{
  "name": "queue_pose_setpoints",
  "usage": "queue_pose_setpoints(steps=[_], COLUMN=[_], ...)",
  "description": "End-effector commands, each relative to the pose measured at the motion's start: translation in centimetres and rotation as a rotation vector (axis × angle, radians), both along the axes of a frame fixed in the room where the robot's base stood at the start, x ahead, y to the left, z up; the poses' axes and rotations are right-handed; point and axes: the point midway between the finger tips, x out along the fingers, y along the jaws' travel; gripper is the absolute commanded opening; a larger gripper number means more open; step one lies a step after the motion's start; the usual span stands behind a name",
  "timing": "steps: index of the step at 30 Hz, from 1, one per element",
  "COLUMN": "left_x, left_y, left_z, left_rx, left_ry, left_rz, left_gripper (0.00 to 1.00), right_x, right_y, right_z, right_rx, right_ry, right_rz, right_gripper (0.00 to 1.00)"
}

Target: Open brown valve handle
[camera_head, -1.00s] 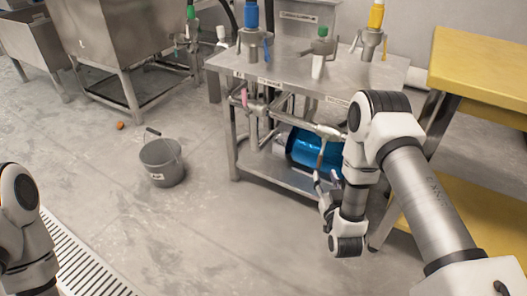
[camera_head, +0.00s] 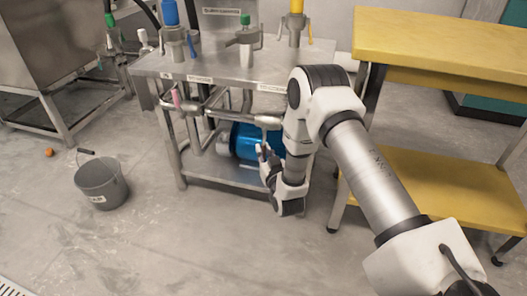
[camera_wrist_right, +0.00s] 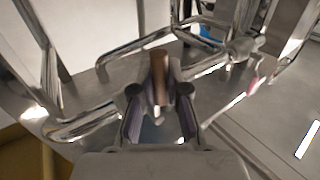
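The brown valve handle (camera_wrist_right: 159,72) is a short upright bar in the right wrist view. It stands between the two fingers of my right gripper (camera_wrist_right: 159,98), with a gap visible on each side. The fingers are apart, so the gripper is open around the handle. In the head view, my right gripper (camera_head: 263,152) is small and partly hidden by my wrist, just below the metal pipe (camera_head: 232,115) at the table's front. A brownish handle (camera_head: 264,135) hangs from that pipe there. My left gripper is out of view.
The steel table (camera_head: 225,71) carries blue, green and yellow-topped fittings. A blue cylinder (camera_head: 243,139) lies on its lower shelf, behind my right gripper. A yellow bench (camera_head: 440,45) stands at right. A grey bucket (camera_head: 101,181) stands on otherwise mostly open floor at left.

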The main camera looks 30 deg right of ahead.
Motion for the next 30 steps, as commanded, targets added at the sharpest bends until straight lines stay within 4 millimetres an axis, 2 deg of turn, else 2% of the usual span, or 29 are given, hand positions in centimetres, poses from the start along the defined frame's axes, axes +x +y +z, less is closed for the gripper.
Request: queue_pose_setpoints(steps=[8,14,20,30], left_x=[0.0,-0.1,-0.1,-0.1], left_y=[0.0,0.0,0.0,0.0], left_z=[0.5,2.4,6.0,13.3], left_rx=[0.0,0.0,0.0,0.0], left_ry=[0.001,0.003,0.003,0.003], left_rz=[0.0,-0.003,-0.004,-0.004], left_gripper=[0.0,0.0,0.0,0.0], right_x=[-0.1,-0.4,-1.1,-2.7], right_y=[-0.1,-0.4,-0.9,-2.2], right_z=[0.2,0.6,1.1,2.0], right_rx=[-0.009,-0.048,-0.13,-0.33], right_ry=[0.01,0.058,0.155,0.391], right_rz=[0.0,0.0,0.0,0.002], right_gripper=[0.0,0.0,0.0,0.0])
